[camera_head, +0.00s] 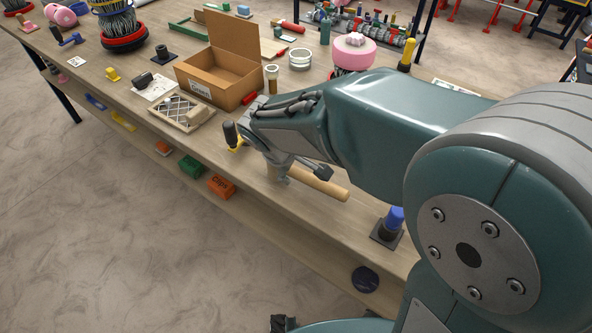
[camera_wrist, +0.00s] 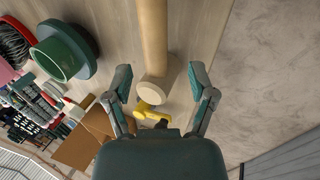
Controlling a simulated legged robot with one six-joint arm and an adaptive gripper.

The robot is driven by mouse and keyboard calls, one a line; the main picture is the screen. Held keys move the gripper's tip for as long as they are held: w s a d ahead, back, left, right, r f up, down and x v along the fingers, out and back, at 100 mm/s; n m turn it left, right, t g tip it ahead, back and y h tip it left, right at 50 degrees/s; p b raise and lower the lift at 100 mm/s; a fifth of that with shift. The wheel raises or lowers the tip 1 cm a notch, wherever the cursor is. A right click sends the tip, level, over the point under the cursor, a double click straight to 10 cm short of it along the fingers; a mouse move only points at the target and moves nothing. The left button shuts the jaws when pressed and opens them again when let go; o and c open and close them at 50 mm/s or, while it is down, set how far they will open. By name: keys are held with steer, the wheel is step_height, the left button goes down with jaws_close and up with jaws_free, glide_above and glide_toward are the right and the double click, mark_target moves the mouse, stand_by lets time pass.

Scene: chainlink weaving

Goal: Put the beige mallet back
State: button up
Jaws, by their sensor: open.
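The beige mallet lies on the wooden bench, with its tan handle (camera_head: 325,187) pointing right in the head view. In the wrist view the handle (camera_wrist: 152,35) runs down from the top edge to a paler, wider head (camera_wrist: 160,82). My gripper (camera_head: 276,158) is over the mallet, and my arm hides part of the area around it. In the wrist view my gripper (camera_wrist: 163,85) is open, its two fingers on either side of the mallet's head with gaps on both sides. I cannot tell its exact height above the mallet.
A yellow item (camera_head: 236,144) lies beside my gripper. A blue-topped piece on a black base (camera_head: 387,225) stands near the front edge. A cardboard box (camera_head: 222,80) and a wire-mesh tray (camera_head: 181,113) stand further left. A green flanged cylinder (camera_wrist: 62,52) is at left in the wrist view.

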steer(key=s+d+r+m+t+y, duration=0.1)
steer(key=s+d+r+m, duration=0.4)
steer(key=s+d, duration=0.2)
steer(key=s+d+r+m+y, duration=0.1)
steer(key=s+d+r+m, duration=0.4)
steer(key=s, duration=0.4)
steer(key=shift+s+d+r+m+t+y, duration=0.2)
steer(key=shift+d+m+t+y, duration=0.15)
steer(key=shift+d+m, duration=0.45)
